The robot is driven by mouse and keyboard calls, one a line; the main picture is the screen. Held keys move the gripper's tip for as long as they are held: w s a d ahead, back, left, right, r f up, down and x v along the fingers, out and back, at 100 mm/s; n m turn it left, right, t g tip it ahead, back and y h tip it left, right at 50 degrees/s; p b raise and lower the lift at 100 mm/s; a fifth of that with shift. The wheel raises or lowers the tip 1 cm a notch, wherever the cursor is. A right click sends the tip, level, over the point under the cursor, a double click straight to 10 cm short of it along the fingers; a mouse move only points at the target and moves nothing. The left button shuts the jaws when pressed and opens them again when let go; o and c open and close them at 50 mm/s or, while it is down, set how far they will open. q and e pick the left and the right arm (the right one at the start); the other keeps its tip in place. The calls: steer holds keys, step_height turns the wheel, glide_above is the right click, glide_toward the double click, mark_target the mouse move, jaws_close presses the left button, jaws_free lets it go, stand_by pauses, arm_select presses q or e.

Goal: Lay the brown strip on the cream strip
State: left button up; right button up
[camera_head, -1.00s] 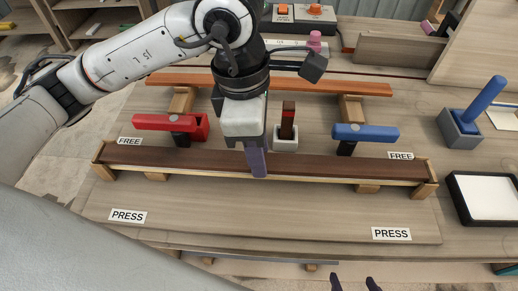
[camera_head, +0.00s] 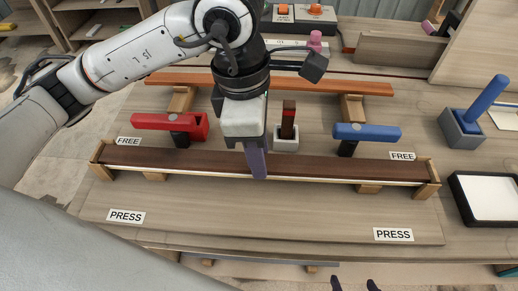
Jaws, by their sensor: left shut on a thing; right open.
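The long dark brown strip (camera_head: 200,160) spans the middle of the bench between wooden end blocks. The cream strip (camera_head: 200,174) shows only as a thin pale line along the brown strip's near lower edge; the rest is hidden. I cannot tell whether the two touch. My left gripper (camera_head: 257,168) points down and is shut on the brown strip near its middle. My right gripper (camera_head: 353,284) is open at the bottom edge, in front of the bench and away from the strips; only its fingertips show.
A red clamp (camera_head: 170,123) and a blue clamp (camera_head: 366,132) stand behind the strip, near FREE labels. A dark brown-handled tool (camera_head: 288,117) stands between them. An orange-brown bar (camera_head: 350,87) lies farther back. The board with PRESS labels (camera_head: 393,234) is clear in front.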

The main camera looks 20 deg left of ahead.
arm_select(q)
steer(key=shift+f, duration=0.15)
steer(key=o, duration=1.8)
step_height(320, 180, up, 8)
steer(key=p, duration=0.4)
stand_by(0.4)
